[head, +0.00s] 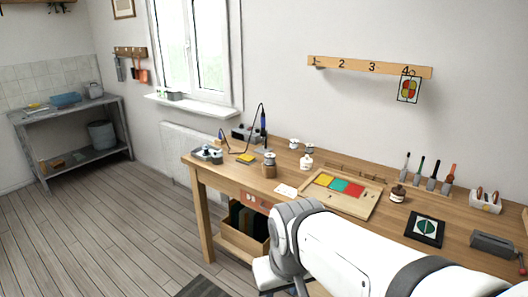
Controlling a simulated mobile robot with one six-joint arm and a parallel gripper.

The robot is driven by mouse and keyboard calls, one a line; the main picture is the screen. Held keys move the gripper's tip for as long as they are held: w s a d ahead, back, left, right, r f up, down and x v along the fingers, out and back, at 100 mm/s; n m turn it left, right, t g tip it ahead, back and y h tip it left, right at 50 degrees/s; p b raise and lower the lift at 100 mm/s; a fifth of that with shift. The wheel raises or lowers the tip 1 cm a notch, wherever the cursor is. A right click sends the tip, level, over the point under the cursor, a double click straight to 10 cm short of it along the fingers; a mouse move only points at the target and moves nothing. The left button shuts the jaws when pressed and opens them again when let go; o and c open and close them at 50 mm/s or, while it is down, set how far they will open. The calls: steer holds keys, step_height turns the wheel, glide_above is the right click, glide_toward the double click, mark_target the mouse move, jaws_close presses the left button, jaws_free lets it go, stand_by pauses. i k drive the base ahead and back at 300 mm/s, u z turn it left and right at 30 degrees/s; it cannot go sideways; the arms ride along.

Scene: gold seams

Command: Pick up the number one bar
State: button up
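I cannot pick out a bar marked with a number one. A wooden wall rail (370,68) carries the numerals 1, 2, 3 and 4 from left to right. A coloured panel (408,89) hangs under the 4; no hanging panel shows under the 1, 2 or 3. Some thin brown strips (355,172) lie at the back of the workbench, behind a wooden tray with yellow, teal and red pieces; no numbers on them are legible. My white arm crosses the lower right and covers part of the bench front. My gripper is not in view.
The wooden workbench (230,168) also holds jars, a soldering iron stand, a row of upright tools (430,178), a dark square with a green disc (426,228) and a grey box (494,245). A grey shelf unit (75,117) stands far left. The floor at left is clear.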

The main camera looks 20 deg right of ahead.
mark_target(351, 170)
steer(key=z, duration=0.15)
steer(key=i, duration=1.65)
steer(key=z, duration=0.75)
steer(key=i, duration=0.35)
steer(key=z, duration=0.2)
steer(key=k, duration=0.7)
steer(key=z, duration=0.2)
steer(key=i, duration=0.7)
steer(key=u, duration=0.05)
